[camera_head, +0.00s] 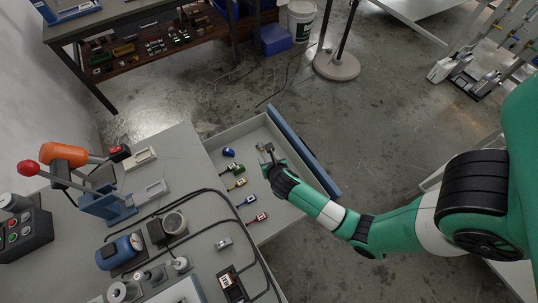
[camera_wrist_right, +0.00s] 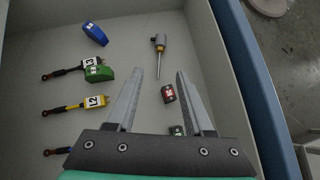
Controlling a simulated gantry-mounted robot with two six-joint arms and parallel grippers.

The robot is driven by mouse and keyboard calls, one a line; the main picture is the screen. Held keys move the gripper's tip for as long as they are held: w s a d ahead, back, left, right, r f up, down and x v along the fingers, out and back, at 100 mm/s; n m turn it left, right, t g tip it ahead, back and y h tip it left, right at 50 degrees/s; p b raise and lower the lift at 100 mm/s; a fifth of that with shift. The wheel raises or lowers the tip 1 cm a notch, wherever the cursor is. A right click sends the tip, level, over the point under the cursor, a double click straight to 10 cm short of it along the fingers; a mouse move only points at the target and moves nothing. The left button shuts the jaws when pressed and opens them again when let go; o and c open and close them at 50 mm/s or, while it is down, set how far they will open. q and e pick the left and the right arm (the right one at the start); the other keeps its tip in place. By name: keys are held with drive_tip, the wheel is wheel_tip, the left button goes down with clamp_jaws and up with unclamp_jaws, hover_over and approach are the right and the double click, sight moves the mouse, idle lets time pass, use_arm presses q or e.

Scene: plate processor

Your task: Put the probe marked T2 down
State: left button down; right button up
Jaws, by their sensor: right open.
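My right gripper (camera_head: 268,152) is over the open drawer (camera_head: 240,132). In the right wrist view, its two fingers (camera_wrist_right: 160,72) are spread apart with nothing gripped. Several labelled probes lie in the drawer, left of the fingers there: a yellow one (camera_wrist_right: 68,107), a green one (camera_wrist_right: 98,73) and a partly hidden blue one (camera_wrist_right: 62,152). A grey-and-yellow tool with a thin metal shaft (camera_wrist_right: 159,45) lies beyond the fingertips. My left gripper is out of view.
A blue piece (camera_wrist_right: 95,34) and a small dark red labelled piece (camera_wrist_right: 168,93) also lie in the drawer. The drawer's blue front (camera_head: 302,150) is on the right. Left of the drawer, the bench (camera_head: 190,150) holds a lever press (camera_head: 105,205), cables and small devices.

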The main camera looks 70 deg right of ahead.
drive_tip(key=shift+s+a+r, duration=0.25)
drive_tip(key=shift+a+r, duration=0.05)
drive_tip(key=shift+r, duration=0.05)
drive_tip(key=shift+r, duration=0.1)
